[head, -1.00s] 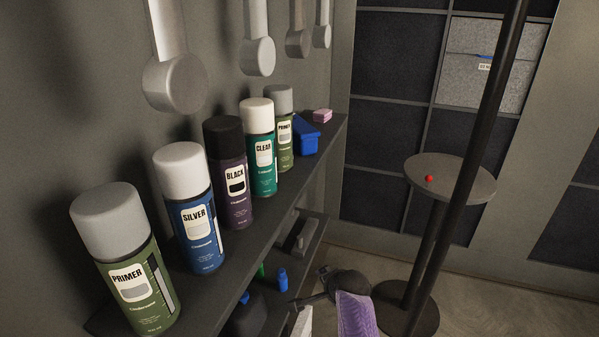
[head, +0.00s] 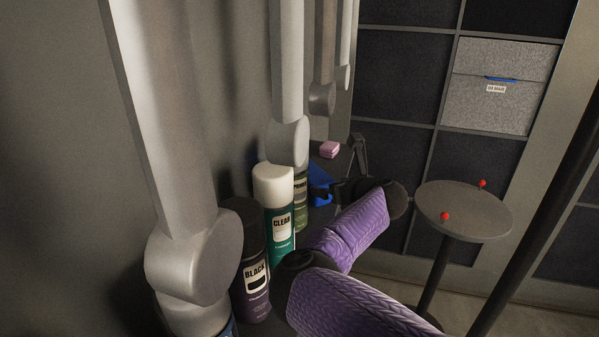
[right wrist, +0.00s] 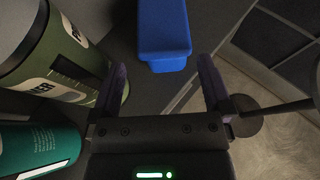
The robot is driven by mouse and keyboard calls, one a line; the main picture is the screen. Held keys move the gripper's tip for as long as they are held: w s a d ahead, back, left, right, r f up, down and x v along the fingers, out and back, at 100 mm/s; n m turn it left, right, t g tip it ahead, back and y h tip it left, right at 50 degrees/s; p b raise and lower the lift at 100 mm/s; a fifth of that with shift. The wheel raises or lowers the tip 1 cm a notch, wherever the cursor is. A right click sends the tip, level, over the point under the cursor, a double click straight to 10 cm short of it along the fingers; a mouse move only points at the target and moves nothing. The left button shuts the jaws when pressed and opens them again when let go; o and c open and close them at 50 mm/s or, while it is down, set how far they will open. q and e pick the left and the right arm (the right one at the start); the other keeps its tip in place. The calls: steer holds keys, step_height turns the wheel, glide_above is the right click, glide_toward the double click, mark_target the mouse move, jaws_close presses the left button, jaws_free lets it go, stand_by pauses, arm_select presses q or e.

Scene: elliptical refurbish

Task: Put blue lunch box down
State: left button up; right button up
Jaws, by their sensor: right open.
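The blue lunch box (head: 319,175) rests on the dark shelf beyond the spray cans, partly hidden by my right gripper (head: 347,170) in the head view. In the right wrist view the lunch box (right wrist: 163,32) lies straight ahead. Its near end is about level with the fingertips of my right gripper (right wrist: 163,78). The fingers are open, one to each side of it with a gap, and do not appear to touch it. My left gripper is not in view.
A green primer can (right wrist: 50,55) stands close left of the right gripper. A pink block (head: 329,149) sits behind the lunch box. A round table (head: 465,212) stands right.

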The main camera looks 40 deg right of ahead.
mark_target(324, 182)
steer(key=shift+f+b+x, duration=0.2)
steer(key=shift+b+x, duration=0.2)
steer(key=shift+x, duration=0.65)
steer(key=b+x, duration=0.1)
steer(key=x, duration=0.1)
steer(key=b+x, duration=0.1)
steer(key=x, duration=0.1)
steer(key=shift+w+d+b, duration=0.25)
steer(key=shift+w+b, duration=0.1)
steer(key=shift+w, duration=0.2)
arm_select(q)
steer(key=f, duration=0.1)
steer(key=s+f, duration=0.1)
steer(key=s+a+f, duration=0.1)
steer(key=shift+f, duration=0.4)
arm_select(e)
steer(key=shift+r, duration=0.1)
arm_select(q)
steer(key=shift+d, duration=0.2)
arm_select(e)
jaws_close()
